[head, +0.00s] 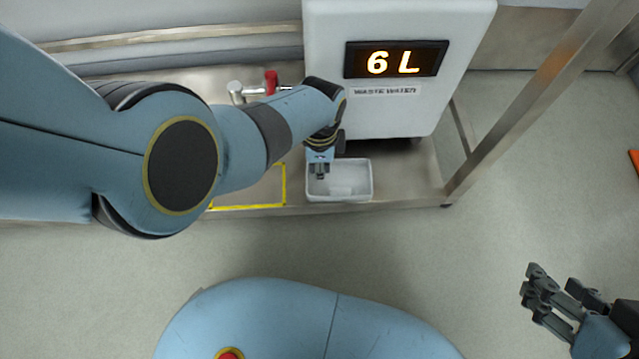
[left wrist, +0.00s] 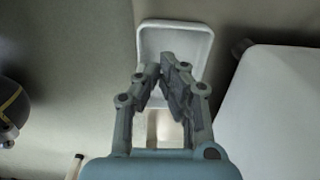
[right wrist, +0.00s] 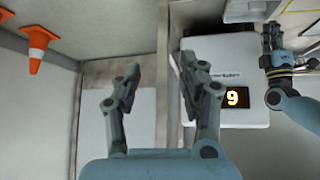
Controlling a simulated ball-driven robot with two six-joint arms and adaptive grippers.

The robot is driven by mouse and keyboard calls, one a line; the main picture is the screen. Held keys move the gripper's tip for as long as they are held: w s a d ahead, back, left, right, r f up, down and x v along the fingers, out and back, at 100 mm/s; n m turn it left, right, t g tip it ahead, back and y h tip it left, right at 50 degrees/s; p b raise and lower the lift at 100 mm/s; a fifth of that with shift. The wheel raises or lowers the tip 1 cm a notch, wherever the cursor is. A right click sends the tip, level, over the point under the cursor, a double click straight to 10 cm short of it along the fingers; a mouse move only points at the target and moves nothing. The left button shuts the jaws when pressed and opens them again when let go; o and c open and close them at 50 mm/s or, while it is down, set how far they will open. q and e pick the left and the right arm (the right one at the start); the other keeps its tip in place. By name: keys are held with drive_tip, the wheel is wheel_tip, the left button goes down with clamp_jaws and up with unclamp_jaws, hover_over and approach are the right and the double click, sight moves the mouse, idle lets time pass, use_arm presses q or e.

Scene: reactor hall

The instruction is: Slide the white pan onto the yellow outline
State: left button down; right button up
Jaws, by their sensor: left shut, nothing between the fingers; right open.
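The white pan (head: 345,196) is a shallow open tray on the low metal shelf, below the front of the waste water tank. The yellow outline (head: 284,187) lies on the shelf just left of the pan; my left arm hides much of it. My left gripper (head: 319,175) is shut and empty, pointing down at the pan's left part. In the left wrist view its fingertips (left wrist: 167,70) overlap the pan (left wrist: 175,28); contact cannot be told. My right gripper (head: 560,293) is open and empty, over the floor at the lower right.
The white tank (head: 400,112) shows 6 L and stands behind the pan. A red-handled tap (head: 271,83) is left of it. A slanted metal post (head: 540,95) rises at the shelf's right end. Orange cones (right wrist: 36,50) show in the right wrist view. The front floor is clear.

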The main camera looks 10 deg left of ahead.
sight(318, 190)
use_arm(q)
wheel_tip(318, 190, down, 3)
drive_tip(key=shift+s+r+b, duration=0.1)
drive_tip(key=shift+s+b, duration=0.05)
drive_tip(key=shift+b, duration=0.65)
drive_tip(key=shift+f+b, duration=0.3)
drive_tip(key=shift+f, duration=0.05)
wheel_tip(318, 190, down, 2)
drive_tip(key=shift+f+b, duration=0.1)
drive_tip(key=shift+b, duration=0.75)
drive_tip(key=shift+f+b, duration=0.75)
drive_tip(key=shift+f, duration=0.15)
use_arm(e)
drive_tip(key=w+a+r+n+t+y, duration=0.1)
drive_tip(key=w+a+r+t+y, duration=0.1)
drive_tip(key=w+r+t, duration=0.7)
drive_tip(key=shift+a+r+n+t, duration=0.15)
drive_tip(key=shift+r+n+t, duration=0.25)
drive_tip(key=shift+r+t, duration=1.8)
drive_tip(key=shift+r+g, duration=0.55)
drive_tip(key=shift+g, duration=0.05)
use_arm(q)
drive_tip(key=shift+a, duration=0.15)
